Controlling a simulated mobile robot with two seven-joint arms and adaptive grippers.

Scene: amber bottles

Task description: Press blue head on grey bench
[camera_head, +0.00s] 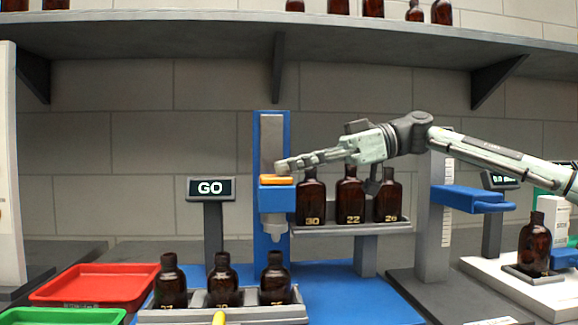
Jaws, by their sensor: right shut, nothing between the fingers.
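The blue press head (277,200) with an orange pad (277,180) on top sits on a blue upright column (272,140). A grey nozzle (274,230) points down from it, above and behind the front row of bottles. My right gripper (284,167) reaches in from the right with shut, empty fingers. Its fingertips are at the top of the orange pad; I cannot tell whether they touch it. My left gripper is not in view.
Three amber bottles (275,280) stand in a grey front rack (225,316), and three more (349,196) on a raised rack. A sign (210,188) reads GO. Red (95,284) and green (60,316) trays lie left. Another bottle (535,243) stands on a white scale at right.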

